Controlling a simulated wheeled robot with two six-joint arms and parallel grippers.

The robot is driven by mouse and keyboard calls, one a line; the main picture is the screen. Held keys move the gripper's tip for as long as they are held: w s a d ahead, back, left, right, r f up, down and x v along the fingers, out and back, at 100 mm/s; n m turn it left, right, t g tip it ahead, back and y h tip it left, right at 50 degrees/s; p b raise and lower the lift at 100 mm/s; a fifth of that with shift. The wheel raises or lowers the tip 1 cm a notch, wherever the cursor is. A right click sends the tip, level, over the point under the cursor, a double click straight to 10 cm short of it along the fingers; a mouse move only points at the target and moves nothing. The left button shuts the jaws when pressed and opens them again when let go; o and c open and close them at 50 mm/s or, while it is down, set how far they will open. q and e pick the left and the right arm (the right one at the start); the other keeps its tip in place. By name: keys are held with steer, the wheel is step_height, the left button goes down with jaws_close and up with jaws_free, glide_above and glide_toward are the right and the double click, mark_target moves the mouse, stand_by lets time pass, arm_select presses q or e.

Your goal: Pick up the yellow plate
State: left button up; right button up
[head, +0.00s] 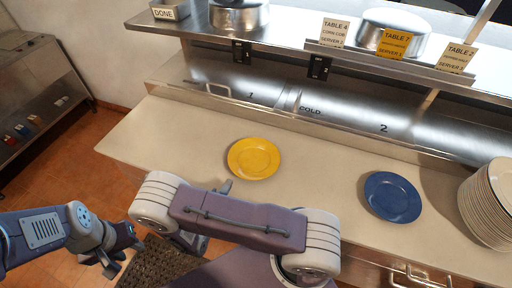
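The yellow plate (253,158) lies flat on the pale counter, left of the middle of the head view. My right arm's forearm link crosses in front of the counter just below the plate.
A blue plate (392,196) lies on the counter (320,178) to the right. A tall stack of white plates (489,205) stands at the far right. A steel shelf with order tickets (396,43) and metal pots overhangs behind. Counter left of the yellow plate is clear.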

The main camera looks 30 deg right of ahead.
mark_target(236, 177)
steer(key=shift+w+d, duration=0.15)
steer(key=p+x, duration=0.1)
steer(key=x, duration=0.3)
steer(key=shift+f, duration=0.1)
steer(key=p+x, duration=0.2)
steer(key=x, duration=0.2)
steer(key=shift+d, duration=0.15)
steer(key=shift+w+d+f, duration=0.2)
steer(key=shift+f, duration=0.05)
steer(key=shift+a+r, duration=0.1)
steer(key=shift+a, duration=0.05)
jaws_close()
stand_by(0.8)
